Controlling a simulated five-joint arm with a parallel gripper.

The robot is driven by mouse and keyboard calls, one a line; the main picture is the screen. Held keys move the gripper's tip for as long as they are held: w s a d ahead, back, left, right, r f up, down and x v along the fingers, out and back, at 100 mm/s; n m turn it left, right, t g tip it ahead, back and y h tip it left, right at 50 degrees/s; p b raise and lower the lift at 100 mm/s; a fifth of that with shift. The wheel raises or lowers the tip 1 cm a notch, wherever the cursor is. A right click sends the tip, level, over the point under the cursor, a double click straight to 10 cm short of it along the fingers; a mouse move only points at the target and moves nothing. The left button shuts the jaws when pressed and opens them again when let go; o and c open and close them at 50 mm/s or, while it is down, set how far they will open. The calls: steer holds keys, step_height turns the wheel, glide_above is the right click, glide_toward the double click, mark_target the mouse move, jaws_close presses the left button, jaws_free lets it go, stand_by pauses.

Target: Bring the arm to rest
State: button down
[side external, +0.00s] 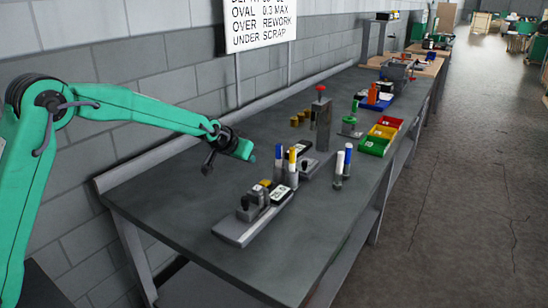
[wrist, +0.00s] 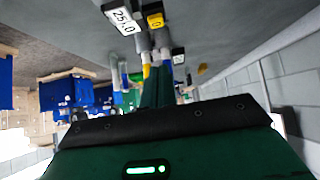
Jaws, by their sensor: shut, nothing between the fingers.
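My green arm reaches in from the left in the side external view. My gripper (side external: 246,152) hangs above the left part of the grey workbench (side external: 165,195), clear of the items on it. Its green fingers are together and empty, and they also show close together in the wrist view (wrist: 157,88). A gauge with a small display (side external: 281,194) stands on the bench to the right of and below my gripper. A display reading about 25 shows at the top of the wrist view (wrist: 122,17).
Blue, yellow and white markers (side external: 292,168) stand in holders near the gauge. Behind are a post with a red knob (side external: 320,120) and red, yellow and green bins (side external: 380,133). A grey block wall (side external: 130,65) runs behind the bench. The bench's near-left surface is bare.

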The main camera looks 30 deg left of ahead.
steer(key=shift+s+r, duration=0.1)
steer(key=s+r+g, duration=0.1)
steer(key=s+r, duration=0.4)
steer(key=s, duration=0.5)
steer(key=s+r+g, duration=0.1)
steer(key=s+r, duration=0.4)
steer(key=s, duration=0.5)
steer(key=s+f+g, duration=0.1)
steer(key=s+f, duration=0.2)
steer(key=s, duration=1.9)
steer(key=shift+a+f+g, duration=0.2)
steer(key=shift+a+g, duration=0.1)
